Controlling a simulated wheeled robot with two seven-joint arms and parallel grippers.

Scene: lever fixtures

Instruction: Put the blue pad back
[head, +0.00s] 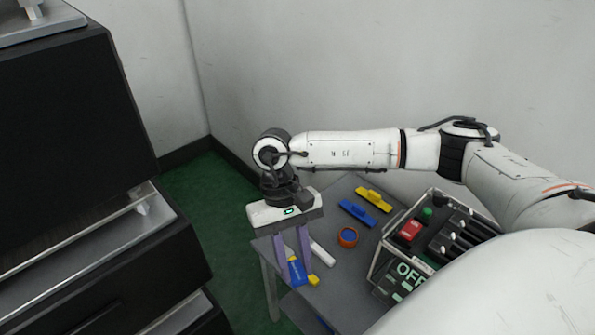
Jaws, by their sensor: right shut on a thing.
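My right gripper (297,272) reaches down over the near left part of the grey table, its two purple-grey fingers pointing down. It is shut on a flat blue piece with pale marks, which I take for the blue pad (296,270). A small yellow part (313,280) shows at the right fingertip; I cannot tell whether it belongs to the pad. The fingers partly hide the pad, and I cannot tell whether it touches the table. A separate blue bar with a raised knob (357,213) lies farther back. My left gripper is not in view.
A yellow bar with a knob (374,199), an orange ring with a blue middle (347,236) and a white strip (322,250) lie on the grey table (335,282). A fixture box with red and green buttons (411,230) stands at right. A dark cabinet (75,120) stands left.

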